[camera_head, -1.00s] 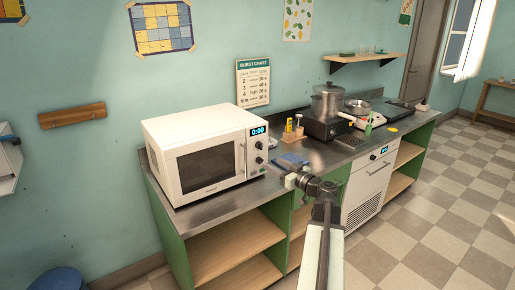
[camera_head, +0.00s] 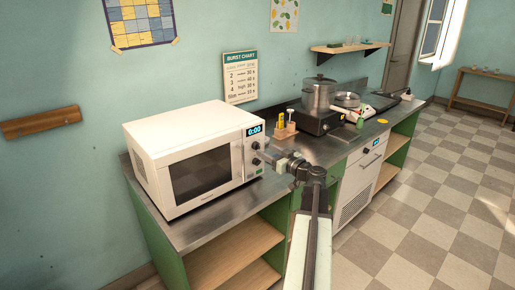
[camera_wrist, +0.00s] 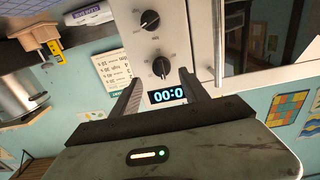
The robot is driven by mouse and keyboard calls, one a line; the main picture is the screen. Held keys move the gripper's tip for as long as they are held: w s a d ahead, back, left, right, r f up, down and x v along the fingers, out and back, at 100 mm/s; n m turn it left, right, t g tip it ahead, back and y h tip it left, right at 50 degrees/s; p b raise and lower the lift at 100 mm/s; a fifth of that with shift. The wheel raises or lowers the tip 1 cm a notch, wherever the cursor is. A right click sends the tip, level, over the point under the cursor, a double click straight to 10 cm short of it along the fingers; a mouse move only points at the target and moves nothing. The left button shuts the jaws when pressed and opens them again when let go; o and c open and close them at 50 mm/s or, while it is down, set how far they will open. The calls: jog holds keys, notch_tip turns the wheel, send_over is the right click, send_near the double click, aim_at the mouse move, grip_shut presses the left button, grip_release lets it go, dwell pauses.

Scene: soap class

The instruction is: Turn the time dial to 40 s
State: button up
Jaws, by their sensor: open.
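The white microwave (camera_head: 190,155) stands on the steel counter, its blue display (camera_head: 255,130) reading 0:00. Two dark dials sit below the display on its control panel. In the wrist view the picture is turned over: the display (camera_wrist: 168,96) is low, the nearer dial (camera_wrist: 162,67) is just above it, and the other dial (camera_wrist: 150,20) is higher. I cannot read which one is the time dial. My gripper (camera_wrist: 160,77) is open and empty, its fingers spread either side of the display and nearer dial. In the head view my gripper (camera_head: 268,155) is close to the panel.
A burst chart (camera_head: 240,77) hangs on the wall behind the counter. A pot (camera_head: 319,94) stands on a dark hotplate further right. The floor at right is clear.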

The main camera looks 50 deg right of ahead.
aim_at(259, 147)
jog(key=w, duration=0.4)
jog(key=shift+w, duration=0.3)
grip_shut()
jog(key=shift+m, duration=0.4)
jog(key=m, duration=2.2)
jog(key=shift+d+f+m+b, duration=0.15)
jog(key=shift+f+m+b, duration=0.15)
jog(key=shift+m, duration=0.1)
